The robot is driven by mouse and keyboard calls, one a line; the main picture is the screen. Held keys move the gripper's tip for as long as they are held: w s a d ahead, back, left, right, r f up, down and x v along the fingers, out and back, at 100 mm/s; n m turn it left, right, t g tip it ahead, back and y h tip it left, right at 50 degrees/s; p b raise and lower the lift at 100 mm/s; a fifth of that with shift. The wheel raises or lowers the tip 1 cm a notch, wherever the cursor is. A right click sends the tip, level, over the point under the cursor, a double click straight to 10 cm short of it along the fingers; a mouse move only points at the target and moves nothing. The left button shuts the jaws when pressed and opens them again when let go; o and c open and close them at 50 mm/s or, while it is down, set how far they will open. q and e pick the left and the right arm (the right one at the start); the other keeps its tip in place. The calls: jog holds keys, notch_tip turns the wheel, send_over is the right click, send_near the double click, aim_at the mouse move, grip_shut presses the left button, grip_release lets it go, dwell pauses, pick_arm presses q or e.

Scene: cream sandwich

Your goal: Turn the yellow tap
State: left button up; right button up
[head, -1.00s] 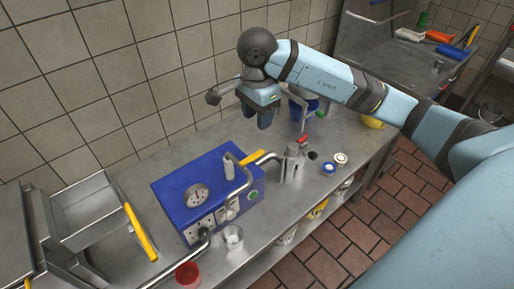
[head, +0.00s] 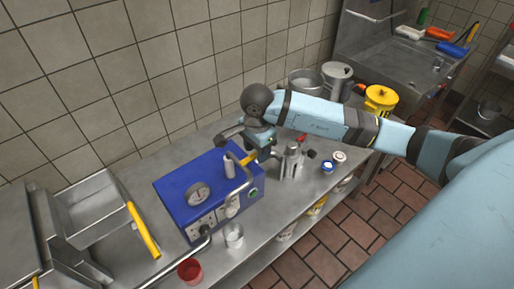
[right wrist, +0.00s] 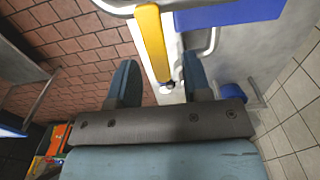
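The yellow tap handle (head: 249,158) sits on a bent metal pipe at the right side of the blue machine (head: 175,185). My right gripper (head: 262,148) is just above and behind the handle, close to it. In the right wrist view the yellow handle (right wrist: 153,42) runs lengthwise toward the gap between the two blue fingers of my right gripper (right wrist: 160,78). The fingers are apart, with the handle's near end between or just beyond their tips; I cannot tell if they touch it. My left gripper is not in view.
Right of the machine stand a grey metal fitting (head: 292,160) and small lidded jars (head: 328,166). A clear cup (head: 233,236) and a red cup (head: 190,271) are in front. A tiled wall stands behind.

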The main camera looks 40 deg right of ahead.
grip_shut()
jog(key=shift+s, duration=0.1)
jog(key=shift+s+f+m+b, duration=0.1)
jog(key=shift+s+m+b, duration=0.25)
jog(key=shift+m+b, duration=0.7)
jog(key=shift+s+a+m+b, duration=0.6)
jog(key=shift+m+b, duration=0.5)
jog(key=shift+m, duration=1.2)
jog(key=shift+s+a+m+b, duration=0.6)
jog(key=shift+m+b, duration=0.55)
jog(key=shift+m, duration=1.2)
jog(key=shift+s+a+m+b, duration=0.6)
jog(key=shift+m+b, duration=0.5)
jog(key=shift+m, duration=1.2)
jog(key=shift+s+d+r, duration=0.1)
jog(key=shift+r, duration=0.1)
jog(key=shift+o, duration=0.3)
grip_release()
